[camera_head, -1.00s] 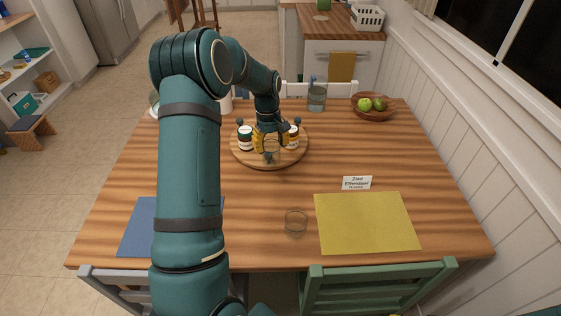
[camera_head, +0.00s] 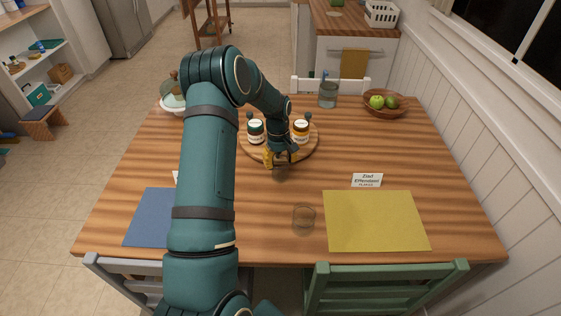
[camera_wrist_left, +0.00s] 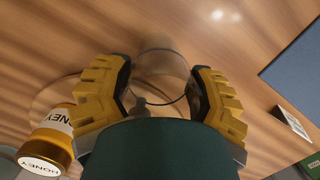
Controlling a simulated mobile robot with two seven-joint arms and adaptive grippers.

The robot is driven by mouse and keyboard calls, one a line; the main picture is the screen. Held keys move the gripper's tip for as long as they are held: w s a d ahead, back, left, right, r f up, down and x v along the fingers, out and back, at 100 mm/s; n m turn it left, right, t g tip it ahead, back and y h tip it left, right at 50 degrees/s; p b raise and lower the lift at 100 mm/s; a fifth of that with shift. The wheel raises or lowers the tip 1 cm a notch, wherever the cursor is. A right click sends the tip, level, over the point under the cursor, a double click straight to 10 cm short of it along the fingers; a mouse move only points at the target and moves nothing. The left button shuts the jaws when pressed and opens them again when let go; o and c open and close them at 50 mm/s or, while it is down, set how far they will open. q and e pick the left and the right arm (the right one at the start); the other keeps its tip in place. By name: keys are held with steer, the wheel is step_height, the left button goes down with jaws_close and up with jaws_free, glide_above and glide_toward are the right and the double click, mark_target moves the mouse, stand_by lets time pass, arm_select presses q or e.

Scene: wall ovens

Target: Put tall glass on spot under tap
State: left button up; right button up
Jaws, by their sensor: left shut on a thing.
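My left gripper (camera_head: 282,160) is near the front edge of the round wooden board. Its yellow fingers are closed around a clear glass (camera_wrist_left: 161,70), which shows between them in the left wrist view. In the head view this glass is faint and partly hidden by the gripper, and I cannot tell whether its base touches anything. Another clear glass (camera_head: 304,219) stands upright on the table, left of the yellow mat. I see no tap or marked spot. My right gripper is out of view.
The round board (camera_head: 256,151) holds several jars, including a honey jar (camera_wrist_left: 52,140) beside the gripper. A glass jug (camera_head: 328,95) and a fruit bowl (camera_head: 386,113) stand at the back. A name card (camera_head: 367,180) stands behind the yellow mat (camera_head: 376,220). The table's right side is mostly clear.

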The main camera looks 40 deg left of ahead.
arm_select(q)
steer(key=shift+f, duration=0.2)
steer(key=o, duration=1.4)
steer(key=shift+r, duration=0.1)
